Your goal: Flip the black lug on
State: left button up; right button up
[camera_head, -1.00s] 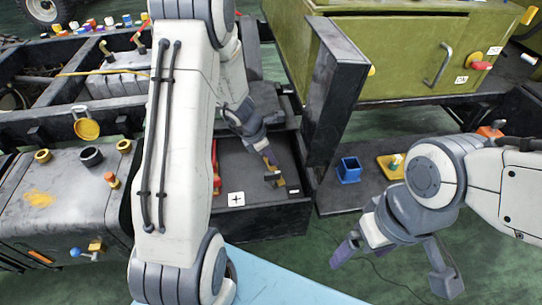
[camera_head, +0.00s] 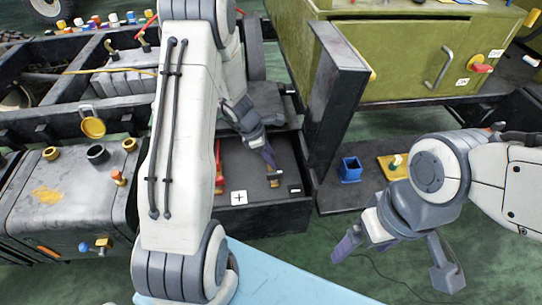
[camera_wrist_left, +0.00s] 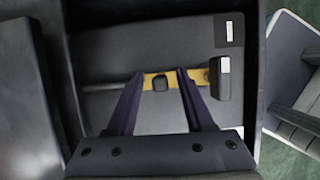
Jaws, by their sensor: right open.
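The black lug, a brass strip with a dark knob (camera_head: 275,183), lies in the dark tray (camera_head: 250,219) beside the minus label. In the left wrist view the brass strip (camera_wrist_left: 181,78) runs between and past the fingers, with the dark knob (camera_wrist_left: 160,84) in the gap and a dark block (camera_wrist_left: 223,80) to the right. My left gripper (camera_head: 269,155) is open, pointing down over the strip; whether its fingers touch it I cannot tell. The head view also shows my right gripper (camera_head: 395,258), open and empty, over the floor at the right.
A red lug (camera_head: 218,165) stands at the tray's left, by the plus label (camera_head: 239,198). A dark upright panel (camera_head: 335,95) rises right of the tray. A blue holder (camera_head: 350,169), a yellow plate (camera_head: 394,166) and a green cabinet (camera_head: 400,55) are farther right.

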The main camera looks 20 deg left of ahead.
pick_arm(q)
jog(key=p+v, duration=0.3)
jog(key=v, duration=0.7)
jog(key=shift+r, duration=0.2)
